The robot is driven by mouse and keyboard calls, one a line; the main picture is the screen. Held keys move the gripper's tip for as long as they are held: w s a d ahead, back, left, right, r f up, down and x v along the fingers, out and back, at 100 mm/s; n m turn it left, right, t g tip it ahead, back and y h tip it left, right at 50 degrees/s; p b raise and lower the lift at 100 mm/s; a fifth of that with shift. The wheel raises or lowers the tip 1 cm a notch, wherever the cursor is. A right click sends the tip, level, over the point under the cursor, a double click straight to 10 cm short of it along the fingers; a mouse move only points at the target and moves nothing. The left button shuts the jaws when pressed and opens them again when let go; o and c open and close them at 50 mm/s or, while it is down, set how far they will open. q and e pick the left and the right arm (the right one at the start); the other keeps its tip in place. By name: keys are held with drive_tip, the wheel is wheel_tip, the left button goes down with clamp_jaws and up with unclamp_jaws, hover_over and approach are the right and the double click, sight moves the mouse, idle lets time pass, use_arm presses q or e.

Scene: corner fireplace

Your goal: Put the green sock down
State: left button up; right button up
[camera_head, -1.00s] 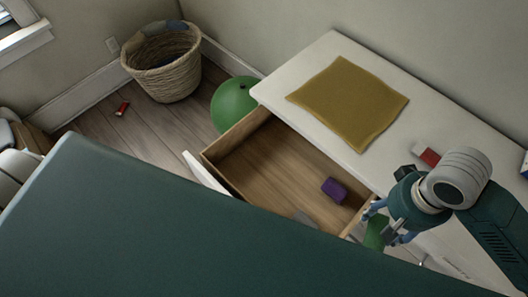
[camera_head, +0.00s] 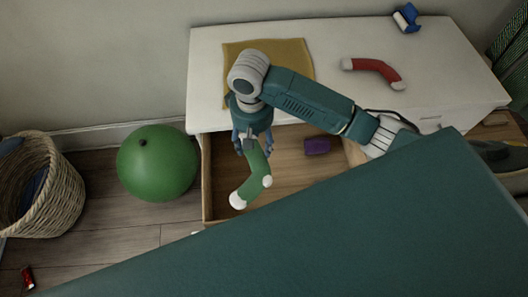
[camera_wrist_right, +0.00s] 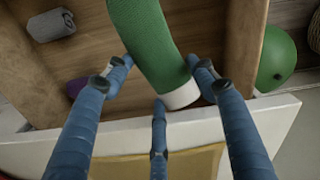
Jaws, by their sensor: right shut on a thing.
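The green sock (camera_head: 256,172) has white toe and heel ends and hangs from my right gripper (camera_head: 251,143), over the left part of the open drawer (camera_head: 290,172). My right gripper is shut on it near one end. In the right wrist view the green sock (camera_wrist_right: 146,40) runs between the blue fingers of my right gripper (camera_wrist_right: 162,85), with its white cuff close to the dresser's front edge. The drawer's wooden floor shows below it. My left gripper is not in view.
A purple item (camera_head: 317,146) lies in the drawer, and a grey rolled item (camera_wrist_right: 52,25) shows there too. On the white dresser top (camera_head: 440,70) are a mustard cloth (camera_head: 295,50), a red sock (camera_head: 373,68) and a blue item (camera_head: 406,18). A green ball (camera_head: 157,165) and a wicker basket (camera_head: 62,200) stand left.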

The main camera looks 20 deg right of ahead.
drive_tip(key=f, duration=0.5)
drive_tip(key=shift+s+d+f, duration=0.1)
drive_tip(key=shift+d, duration=0.2)
drive_tip(key=f, duration=0.6)
drive_tip(key=shift+a+f, duration=0.2)
drive_tip(key=shift+f, duration=0.35)
use_arm(q)
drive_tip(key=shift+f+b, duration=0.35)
drive_tip(key=shift+b, duration=0.05)
use_arm(e)
drive_tip(key=shift+f, duration=2.15)
drive_tip(key=o, duration=0.9)
use_arm(q)
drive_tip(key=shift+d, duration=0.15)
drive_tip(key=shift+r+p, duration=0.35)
drive_tip(key=shift+p, duration=0.05)
use_arm(e)
wheel_tip(320, 180, up, 12)
drive_tip(key=shift+r, duration=0.1)
